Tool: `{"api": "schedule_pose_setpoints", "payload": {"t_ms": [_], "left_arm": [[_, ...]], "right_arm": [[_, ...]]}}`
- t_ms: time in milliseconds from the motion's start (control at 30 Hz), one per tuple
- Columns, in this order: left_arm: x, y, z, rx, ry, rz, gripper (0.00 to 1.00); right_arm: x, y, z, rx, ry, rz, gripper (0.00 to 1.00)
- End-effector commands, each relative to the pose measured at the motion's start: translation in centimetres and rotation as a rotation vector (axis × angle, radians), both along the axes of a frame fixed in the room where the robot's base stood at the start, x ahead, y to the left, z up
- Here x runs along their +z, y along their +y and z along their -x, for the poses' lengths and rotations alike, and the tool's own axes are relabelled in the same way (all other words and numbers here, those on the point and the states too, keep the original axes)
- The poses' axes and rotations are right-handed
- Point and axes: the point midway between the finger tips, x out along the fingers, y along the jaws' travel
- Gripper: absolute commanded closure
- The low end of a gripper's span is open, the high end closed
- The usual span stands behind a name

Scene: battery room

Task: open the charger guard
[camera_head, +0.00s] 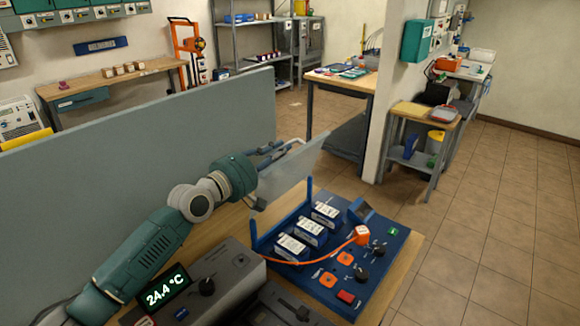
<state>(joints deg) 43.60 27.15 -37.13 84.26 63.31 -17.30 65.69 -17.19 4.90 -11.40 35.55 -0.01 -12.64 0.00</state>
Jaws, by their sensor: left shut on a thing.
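The charger guard (293,172) is a clear, pale panel above the back of the blue charger board (388,282). It stands raised and tilted, and the cells below it are uncovered. My left gripper (272,150) reaches in from the left and is shut on the guard near its upper left edge; the exact contact of the fingers is hard to make out. Blue posts (253,229) rise from the board near the guard. My right gripper is not in view.
The board carries several white-topped cells (310,231), an orange cable plug (361,235), knobs and buttons. A grey unit (225,278) with a 24.4 °C display (164,296) stands left of it. A grey partition (130,160) runs behind the bench. Open tiled floor (480,220) lies right.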

Motion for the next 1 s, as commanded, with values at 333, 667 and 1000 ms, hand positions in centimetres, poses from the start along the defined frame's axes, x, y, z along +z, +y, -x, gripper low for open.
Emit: {"api": "schedule_pose_setpoints", "payload": {"t_ms": [333, 667, 1000], "left_arm": [[-1.2, 4.5, -3.2, 0.005, 0.195, 0.260, 1.00], [-2.5, 7.7, -5.6, 0.003, 0.343, 0.456, 1.00], [-3.6, 9.1, -6.6, 0.002, 0.419, 0.552, 1.00]], "right_arm": [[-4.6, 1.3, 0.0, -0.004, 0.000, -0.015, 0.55], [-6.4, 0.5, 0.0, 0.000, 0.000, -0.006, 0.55], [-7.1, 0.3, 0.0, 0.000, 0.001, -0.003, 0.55]]}}
